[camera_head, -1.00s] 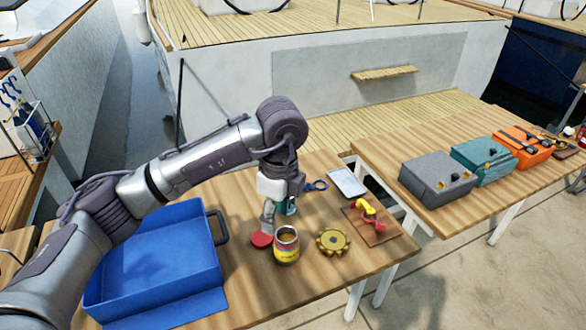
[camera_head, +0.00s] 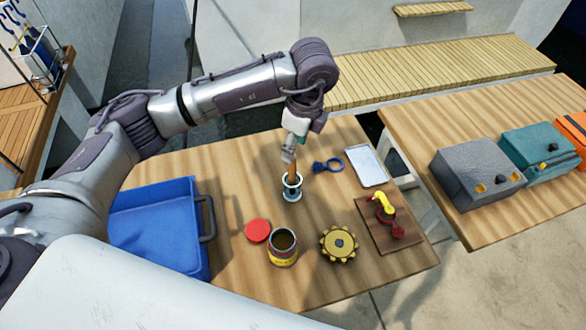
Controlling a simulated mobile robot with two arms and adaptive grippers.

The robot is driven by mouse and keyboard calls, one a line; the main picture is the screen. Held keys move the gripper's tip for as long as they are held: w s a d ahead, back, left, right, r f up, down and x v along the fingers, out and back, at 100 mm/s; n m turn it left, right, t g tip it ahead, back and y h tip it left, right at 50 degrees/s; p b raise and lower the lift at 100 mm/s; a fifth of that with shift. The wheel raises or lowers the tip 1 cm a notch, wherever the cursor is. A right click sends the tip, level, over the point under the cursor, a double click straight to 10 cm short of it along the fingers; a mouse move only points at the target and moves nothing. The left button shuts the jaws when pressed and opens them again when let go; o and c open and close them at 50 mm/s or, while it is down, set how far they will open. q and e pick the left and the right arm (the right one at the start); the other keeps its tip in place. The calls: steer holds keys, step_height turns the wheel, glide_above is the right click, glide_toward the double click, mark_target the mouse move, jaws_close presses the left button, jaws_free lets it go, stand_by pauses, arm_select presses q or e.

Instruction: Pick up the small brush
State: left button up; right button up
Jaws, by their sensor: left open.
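The small brush seems to be the upright stick with a brown wooden handle (camera_head: 295,168). It stands in a small pale cup with a blue-grey rim (camera_head: 292,188), and its bristles are not visible. My left gripper (camera_head: 289,154) points down just above the cup, at the upper part of the handle. Its fingers are open, and I cannot tell whether they touch the handle. My right gripper is not in view.
On the wooden table (camera_head: 330,285) are a blue open box (camera_head: 155,225), a red lid (camera_head: 258,231), an open tin (camera_head: 283,258), a yellow gear-like part (camera_head: 339,244), a blue ring tool (camera_head: 328,165), a white tray (camera_head: 366,166) and a board with a red-and-yellow fitting (camera_head: 387,210).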

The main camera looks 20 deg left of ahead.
mark_target(292, 176)
arm_select(q)
steer(key=f, duration=0.2)
steer(key=shift+w+a+f, duration=0.2)
steer(key=shift+a+f, duration=0.05)
steer(key=shift+f, duration=0.05)
steer(key=shift+a+f+p, duration=0.1)
steer(key=shift+f+p, duration=0.75)
steer(key=shift+f, duration=0.1)
steer(key=f, duration=0.2)
steer(key=f+p, duration=0.1)
steer(key=shift+w+a+f, duration=0.1)
steer(key=shift+a+f, duration=0.1)
steer(key=shift+a, duration=0.05)
steer(key=shift+f, duration=0.25)
steer(key=c, duration=0.7)
jaws_close()
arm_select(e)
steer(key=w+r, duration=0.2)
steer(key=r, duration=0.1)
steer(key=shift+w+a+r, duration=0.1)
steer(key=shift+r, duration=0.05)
